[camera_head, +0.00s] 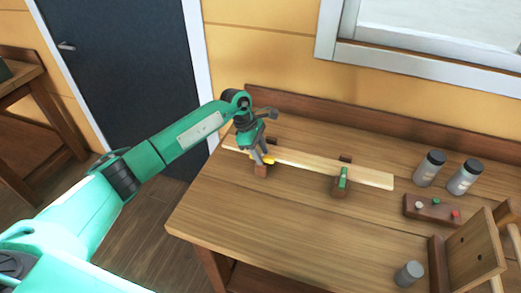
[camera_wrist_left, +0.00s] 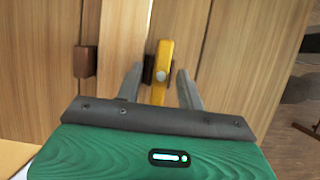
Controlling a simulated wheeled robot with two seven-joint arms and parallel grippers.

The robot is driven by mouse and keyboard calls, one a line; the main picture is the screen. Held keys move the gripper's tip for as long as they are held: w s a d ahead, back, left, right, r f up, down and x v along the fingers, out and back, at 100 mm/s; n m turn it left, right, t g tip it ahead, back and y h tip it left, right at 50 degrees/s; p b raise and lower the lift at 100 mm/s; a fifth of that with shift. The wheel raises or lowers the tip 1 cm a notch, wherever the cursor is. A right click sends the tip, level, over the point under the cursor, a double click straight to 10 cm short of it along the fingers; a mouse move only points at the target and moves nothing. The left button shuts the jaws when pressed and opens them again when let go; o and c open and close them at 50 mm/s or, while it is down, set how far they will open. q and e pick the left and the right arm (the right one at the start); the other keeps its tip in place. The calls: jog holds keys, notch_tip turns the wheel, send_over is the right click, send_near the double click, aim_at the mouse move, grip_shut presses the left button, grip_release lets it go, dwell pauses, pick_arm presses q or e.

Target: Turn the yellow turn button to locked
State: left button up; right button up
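The yellow turn button (camera_head: 269,160) sits on a small brown block at the near side of a pale plank (camera_head: 305,166) on the workbench. In the left wrist view the yellow button (camera_wrist_left: 163,68) lies lengthwise along the pale plank (camera_wrist_left: 122,45), not across it, with a round grey pivot on top. My left gripper (camera_head: 262,158) is at the button from above. Its fingers (camera_wrist_left: 160,88) are apart, one on each side of the button, with visible gaps. My right gripper is not in view.
A green turn button (camera_head: 343,176) is farther right along the plank. Two grey jars (camera_head: 429,168) (camera_head: 464,177), a block with coloured knobs (camera_head: 432,209), a grey cylinder (camera_head: 409,273) and a wooden stand (camera_head: 474,250) are at the right. The bench front is clear.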

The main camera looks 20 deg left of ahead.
pick_arm(q)
jog(key=shift+s, duration=0.1)
grip_shut()
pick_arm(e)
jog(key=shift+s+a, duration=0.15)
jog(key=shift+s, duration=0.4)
